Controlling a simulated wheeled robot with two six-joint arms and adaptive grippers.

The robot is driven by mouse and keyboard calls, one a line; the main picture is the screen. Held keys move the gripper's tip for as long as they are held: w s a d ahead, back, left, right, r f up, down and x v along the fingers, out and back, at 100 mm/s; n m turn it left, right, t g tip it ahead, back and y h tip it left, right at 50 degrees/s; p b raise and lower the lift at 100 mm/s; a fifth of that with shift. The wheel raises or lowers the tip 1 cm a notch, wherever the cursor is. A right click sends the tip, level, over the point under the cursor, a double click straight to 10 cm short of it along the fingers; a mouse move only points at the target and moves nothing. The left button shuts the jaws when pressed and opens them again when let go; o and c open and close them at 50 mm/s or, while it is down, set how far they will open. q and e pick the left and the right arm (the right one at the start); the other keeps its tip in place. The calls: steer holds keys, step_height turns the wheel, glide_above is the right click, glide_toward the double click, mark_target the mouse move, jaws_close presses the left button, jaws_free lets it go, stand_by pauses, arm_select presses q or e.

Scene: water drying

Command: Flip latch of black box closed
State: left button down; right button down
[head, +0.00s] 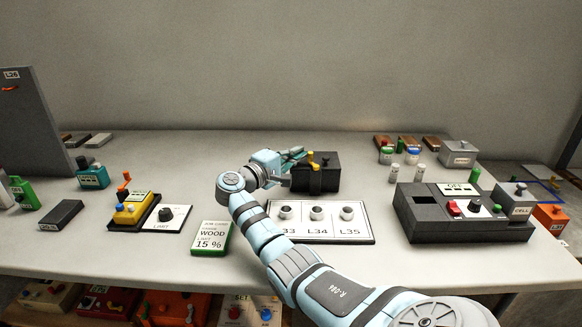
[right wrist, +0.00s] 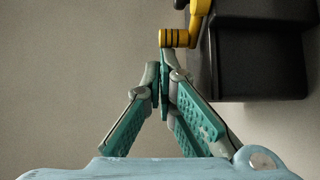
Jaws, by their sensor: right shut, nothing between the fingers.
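The black box (head: 322,180) stands on the table behind the white three-socket board. Its yellow latch (head: 312,160) shows at the upper left of its top. My right gripper (head: 299,154) is at the box's left side, close to the latch. In the right wrist view, my right gripper (right wrist: 164,72) is shut with nothing between its fingers. The tips are just below the banded end of the yellow latch (right wrist: 182,36); whether they touch it I cannot tell. The black box (right wrist: 262,70) fills the upper right there. My left gripper is out of view.
A white board (head: 360,234) with labelled sockets lies in front of the box. A dark grey device (head: 466,228) is at the right. The table behind the box is clear.

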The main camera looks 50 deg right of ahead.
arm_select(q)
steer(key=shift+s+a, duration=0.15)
arm_select(e)
steer(key=shift+w+d, duration=0.1)
steer(key=shift+d, duration=0.2)
stand_by(1.2)
